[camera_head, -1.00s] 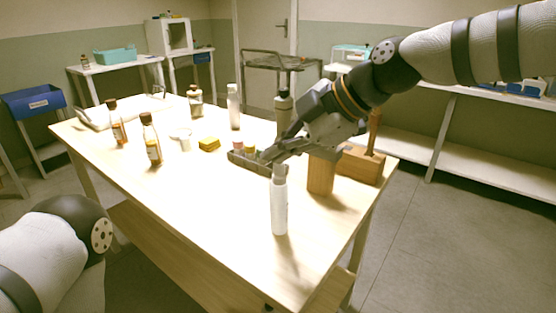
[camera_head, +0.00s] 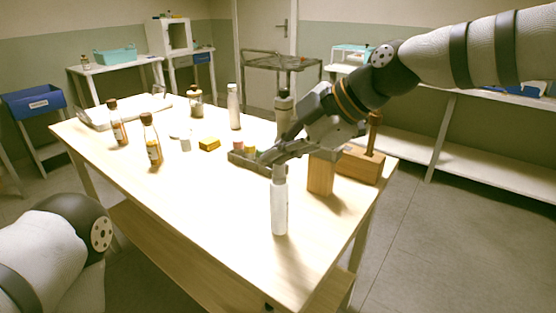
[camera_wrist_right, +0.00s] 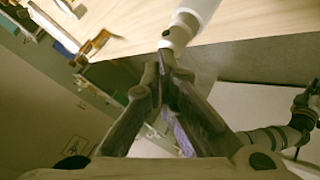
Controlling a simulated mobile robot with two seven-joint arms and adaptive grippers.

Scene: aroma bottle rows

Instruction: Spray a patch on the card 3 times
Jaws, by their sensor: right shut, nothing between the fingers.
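A white spray bottle (camera_head: 279,207) with a grey top stands upright near the front right of the table. My right gripper (camera_head: 268,157) is shut and empty, its fingertips at the bottle's top. In the right wrist view the shut fingertips (camera_wrist_right: 168,60) meet just at the bottle's narrow neck end, and the white bottle (camera_wrist_right: 193,18) runs up out of the picture. Whether they touch it I cannot tell. I cannot make out the card for sure. My left gripper is out of view; only part of my left arm shows.
A grey holder (camera_head: 243,162) with small coloured bottles lies behind the gripper. Wooden blocks (camera_head: 320,175) stand to its right. The table's front (camera_head: 225,220) is clear.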

